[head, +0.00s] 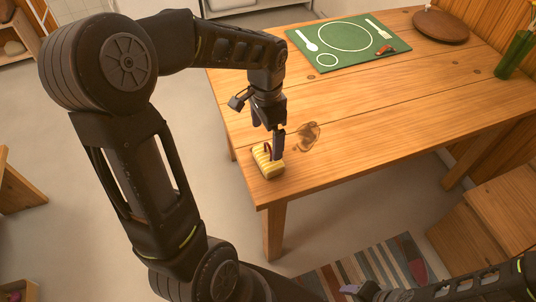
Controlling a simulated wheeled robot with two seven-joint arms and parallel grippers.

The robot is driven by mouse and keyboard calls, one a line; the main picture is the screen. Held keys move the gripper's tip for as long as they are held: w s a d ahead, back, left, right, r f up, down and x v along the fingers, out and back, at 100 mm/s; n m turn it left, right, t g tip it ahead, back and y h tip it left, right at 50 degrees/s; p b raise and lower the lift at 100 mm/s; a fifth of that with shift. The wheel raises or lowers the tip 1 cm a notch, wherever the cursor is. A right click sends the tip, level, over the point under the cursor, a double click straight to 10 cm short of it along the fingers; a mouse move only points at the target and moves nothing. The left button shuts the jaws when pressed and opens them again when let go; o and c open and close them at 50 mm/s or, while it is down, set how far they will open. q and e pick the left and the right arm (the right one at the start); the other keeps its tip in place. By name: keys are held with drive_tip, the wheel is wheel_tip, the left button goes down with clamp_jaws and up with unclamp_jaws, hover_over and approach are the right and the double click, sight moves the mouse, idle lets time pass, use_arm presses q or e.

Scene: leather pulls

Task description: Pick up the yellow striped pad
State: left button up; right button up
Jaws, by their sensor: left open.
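The yellow striped pad (267,168) lies on the wooden table (350,150) close to its near left corner. My left gripper (275,152) points down right at the pad, its fingers at the pad's upper edge. It is open, and I cannot tell whether a finger touches the pad. Part of the pad's far side is hidden by the fingers. A dark red patch shows at the pad's left end. My right arm (450,289) comes in at the lower right, and its gripper's fingers cannot be made out clearly.
A small brownish see-through object (308,135) stands just right of my left gripper. A green placemat (347,45) with white shapes and a small red-orange item (385,50) lies farther back. A round brown board (441,26) and a green bottle (515,55) are at the right. The table's middle is clear.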

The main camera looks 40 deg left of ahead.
sight(268, 155)
use_arm(q)
drive_tip(key=shift+f, duration=1.35)
drive_tip(key=shift+w+d+f+p, duration=0.1)
drive_tip(key=shift+f+p, duration=0.05)
drive_tip(key=shift+f, duration=1.2)
drive_tip(key=shift+d+f+p, duration=0.1)
drive_tip(key=shift+f+p, duration=0.05)
drive_tip(key=shift+f, duration=1.15)
drive_tip(key=c, duration=1.1)
drive_tip(key=shift+r, duration=0.1)
